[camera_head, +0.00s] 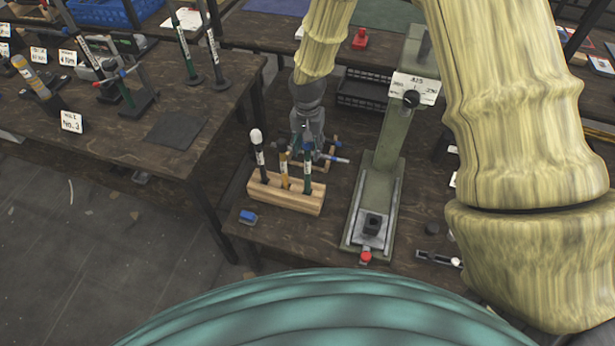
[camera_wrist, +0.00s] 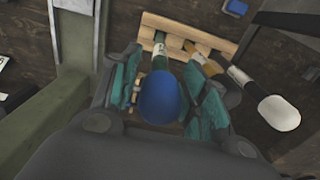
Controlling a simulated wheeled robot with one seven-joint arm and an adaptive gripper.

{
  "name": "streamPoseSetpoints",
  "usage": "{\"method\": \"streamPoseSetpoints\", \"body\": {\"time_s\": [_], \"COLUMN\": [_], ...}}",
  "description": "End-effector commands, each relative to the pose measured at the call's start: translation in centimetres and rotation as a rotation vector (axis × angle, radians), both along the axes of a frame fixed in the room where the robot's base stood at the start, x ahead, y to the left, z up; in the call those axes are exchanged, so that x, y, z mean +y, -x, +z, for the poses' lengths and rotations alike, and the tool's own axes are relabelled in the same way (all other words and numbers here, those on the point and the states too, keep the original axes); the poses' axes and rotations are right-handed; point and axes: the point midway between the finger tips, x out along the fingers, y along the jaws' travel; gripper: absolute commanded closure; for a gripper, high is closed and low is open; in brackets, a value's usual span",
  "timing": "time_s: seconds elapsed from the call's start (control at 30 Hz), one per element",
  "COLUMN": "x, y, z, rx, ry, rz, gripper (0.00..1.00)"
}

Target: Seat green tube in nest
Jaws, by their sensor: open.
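The green tube (camera_head: 307,170) stands upright in the right-hand hole of a wooden rack (camera_head: 285,204). In the wrist view its blue top (camera_wrist: 160,98) and green labelled body (camera_wrist: 161,55) lie between my fingers. The nest (camera_head: 372,225), a dark block, sits on the base of the green-grey press (camera_head: 385,158), right of the rack.
A yellow tube (camera_head: 284,172) and a white-topped dark tube (camera_head: 258,155) share the rack. A blue block (camera_head: 247,217) lies at the front left, and a red knob (camera_head: 366,257) is at the press's front. A blue-handled item (camera_head: 336,158) lies behind the rack.

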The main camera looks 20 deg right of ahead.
Motion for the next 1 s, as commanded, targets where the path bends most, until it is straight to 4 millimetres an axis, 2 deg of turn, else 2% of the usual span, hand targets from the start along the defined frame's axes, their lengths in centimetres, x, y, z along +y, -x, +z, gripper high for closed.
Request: {"method": "streamPoseSetpoints", "body": {"time_s": [0.2,0.53,0.8,1.0], "x": [0.0,0.0,0.0,0.0], "y": [0.0,0.0,0.0,0.0], "z": [-1.8,-2.2,-2.2,-2.2], "rx": [0.001,-0.001,0.0,-0.001], "ry": [0.0,0.001,0.0,0.0], "rz": [0.0,0.0,0.0,0.0], "gripper": [0.55,0.55,1.0,1.0]}}
